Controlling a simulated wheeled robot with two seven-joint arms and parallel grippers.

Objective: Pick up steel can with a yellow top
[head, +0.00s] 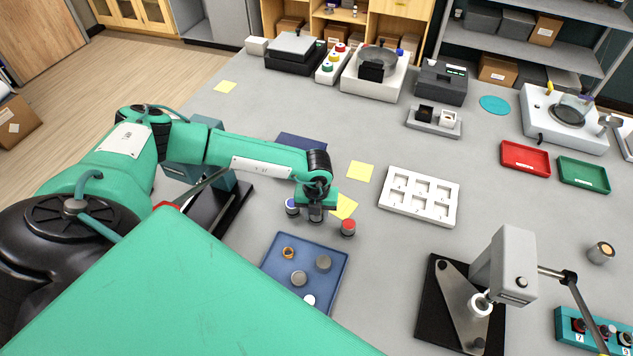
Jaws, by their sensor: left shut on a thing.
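My left gripper (316,202) points down over the grey table, between a can with a blue top (292,208) and a can with a red top (348,228). It is shut on a small grey steel can (316,215), of which only the lower part shows. The gripper hides the top of that can, so I cannot see its colour. I cannot tell whether the can touches the table. No yellow can top is clearly visible. My right gripper is not in view.
A blue tray (340,281) with several small parts lies just in front of the gripper. A white slotted block (419,197) and yellow notes (360,172) lie nearby. A grey press (506,268) stands at right. Red (525,158) and green (584,175) trays lie farther back.

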